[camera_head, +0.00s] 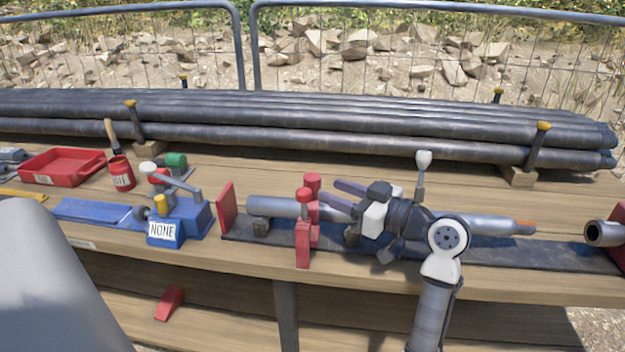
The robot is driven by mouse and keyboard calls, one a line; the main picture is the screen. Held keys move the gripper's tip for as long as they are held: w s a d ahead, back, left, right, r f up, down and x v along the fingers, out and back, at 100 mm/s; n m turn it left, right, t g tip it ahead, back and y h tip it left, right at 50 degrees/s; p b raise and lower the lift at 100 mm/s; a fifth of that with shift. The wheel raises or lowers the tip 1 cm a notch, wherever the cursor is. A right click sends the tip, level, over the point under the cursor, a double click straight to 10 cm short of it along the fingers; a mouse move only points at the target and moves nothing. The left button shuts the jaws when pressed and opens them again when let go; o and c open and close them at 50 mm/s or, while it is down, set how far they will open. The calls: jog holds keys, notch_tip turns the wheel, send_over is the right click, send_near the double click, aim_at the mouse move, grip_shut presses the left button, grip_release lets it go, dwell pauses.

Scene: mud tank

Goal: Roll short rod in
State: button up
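A grey short rod (275,207) lies lengthwise on small blocks over a dark mat. A grey length with an orange-brown tip (490,225) shows to the right of my wrist. My arm hides the middle, so I cannot tell for certain that both are one rod. My gripper (338,195) points left, in front of or above the rod's middle. Its two dark purple fingers are apart, with nothing visible between them. I cannot tell whether they touch the rod. Red posts (303,235) stand by the rod, just left of the fingertips.
An upright red plate (227,207) stands at the mat's (275,238) left end. A blue device labelled NONE (190,220) is farther left, with a red tray (62,167) behind. A hollow pipe end (605,234) is at the right edge. Long dark pipes (300,135) lie behind.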

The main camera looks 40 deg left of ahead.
aim_at(320, 185)
jog(key=a, duration=0.4)
jog(key=a+p, duration=0.1)
jog(key=a, duration=0.1)
jog(key=shift+s+a, duration=0.25)
grip_shut()
jog(key=shift+d, duration=0.1)
